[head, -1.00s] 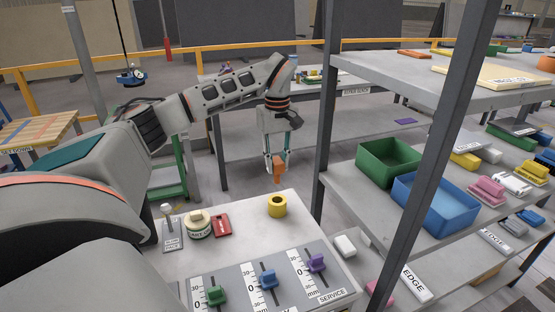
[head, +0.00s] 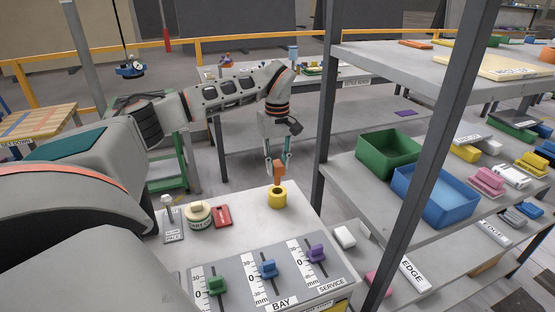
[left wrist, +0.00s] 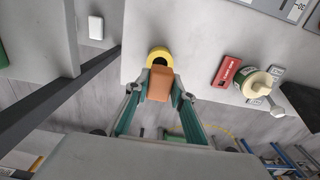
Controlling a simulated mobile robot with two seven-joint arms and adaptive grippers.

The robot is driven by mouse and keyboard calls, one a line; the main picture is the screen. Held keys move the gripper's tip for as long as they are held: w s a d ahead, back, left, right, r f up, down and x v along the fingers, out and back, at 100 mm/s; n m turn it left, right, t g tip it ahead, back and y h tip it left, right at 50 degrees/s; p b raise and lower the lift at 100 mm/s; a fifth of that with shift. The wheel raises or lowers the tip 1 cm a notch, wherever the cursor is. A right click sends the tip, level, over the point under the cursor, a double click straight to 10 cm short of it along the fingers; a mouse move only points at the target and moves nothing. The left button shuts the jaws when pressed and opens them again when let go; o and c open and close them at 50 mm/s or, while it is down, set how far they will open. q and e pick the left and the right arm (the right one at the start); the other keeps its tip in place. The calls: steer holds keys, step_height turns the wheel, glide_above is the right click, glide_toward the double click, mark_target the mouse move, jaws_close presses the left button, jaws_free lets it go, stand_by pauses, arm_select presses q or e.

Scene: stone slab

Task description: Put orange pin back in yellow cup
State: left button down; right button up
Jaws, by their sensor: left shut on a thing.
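The orange pin (head: 279,171) is held upright in my left gripper (head: 278,160), which is shut on it. The yellow cup (head: 277,198) stands on the stone slab near its back edge. In the head view the pin is directly above the cup, its lower end at about the cup's rim. In the left wrist view the orange pin (left wrist: 160,84) sits between the fingertips (left wrist: 160,88) and covers part of the yellow cup (left wrist: 159,55). I cannot tell whether the pin's tip is inside the opening. My right gripper is not in view.
A red block (head: 222,215) and a round cream-lidded tin (head: 199,215) stand left of the cup. Green (head: 217,285), blue (head: 268,268) and purple (head: 317,253) sliders sit at the slab's front. A shelf post (head: 325,110) rises close on the right.

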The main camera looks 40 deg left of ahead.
mark_target(278, 185)
arm_select(q)
steer(key=shift+f, duration=3.3)
steer(key=c, duration=1.6)
jaws_free()
steer(key=shift+c, duration=0.2)
step_height(278, 185, up, 12)
